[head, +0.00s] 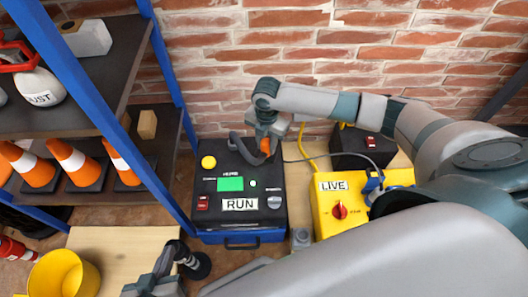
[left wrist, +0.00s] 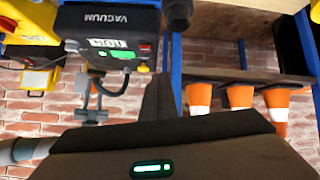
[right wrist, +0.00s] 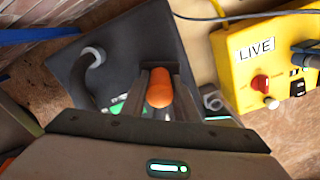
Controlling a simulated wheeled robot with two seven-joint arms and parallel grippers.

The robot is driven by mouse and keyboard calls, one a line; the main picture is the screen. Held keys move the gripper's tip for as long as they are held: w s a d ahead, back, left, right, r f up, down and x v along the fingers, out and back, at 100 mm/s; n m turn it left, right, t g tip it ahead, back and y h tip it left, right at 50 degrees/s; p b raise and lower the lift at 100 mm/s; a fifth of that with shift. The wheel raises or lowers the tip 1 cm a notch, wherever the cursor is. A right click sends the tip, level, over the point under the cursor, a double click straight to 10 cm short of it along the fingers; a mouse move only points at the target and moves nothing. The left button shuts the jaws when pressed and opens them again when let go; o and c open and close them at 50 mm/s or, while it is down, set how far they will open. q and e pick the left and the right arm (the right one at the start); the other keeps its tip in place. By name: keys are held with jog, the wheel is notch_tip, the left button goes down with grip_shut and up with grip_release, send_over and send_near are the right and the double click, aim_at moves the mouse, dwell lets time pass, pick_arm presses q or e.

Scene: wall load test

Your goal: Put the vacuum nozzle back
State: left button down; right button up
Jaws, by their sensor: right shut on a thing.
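The black vacuum unit (head: 238,180) with a RUN label and a green screen stands against the brick wall; it shows upside down in the left wrist view (left wrist: 118,25). A grey hose (head: 240,148) curves up from its top and also shows in the right wrist view (right wrist: 90,65). My right gripper (head: 268,140) is above the unit's back right part, shut on an orange piece (right wrist: 160,90) that looks like the vacuum nozzle. Whether it joins the hose is hidden. My left gripper (head: 164,258) looks shut and empty over the front left, beside a black round-ended fitting (head: 197,264).
A yellow LIVE box (head: 335,208) with a red knob and a dark box (head: 365,145) stand right of the vacuum. A blue-framed shelf (head: 165,105) with several cones (head: 75,160) stands left. A yellow bucket (head: 62,275) is at the front left.

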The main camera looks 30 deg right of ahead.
aim_at(264, 151)
jog(key=shift+w+a+f, duration=0.3)
jog(key=shift+w, duration=0.1)
pick_arm(q)
jog(key=shift+w+d+r, duration=0.15)
jog(key=shift+w+r, duration=0.15)
jog(key=shift+r, duration=0.05)
jog(key=shift+t, duration=0.3)
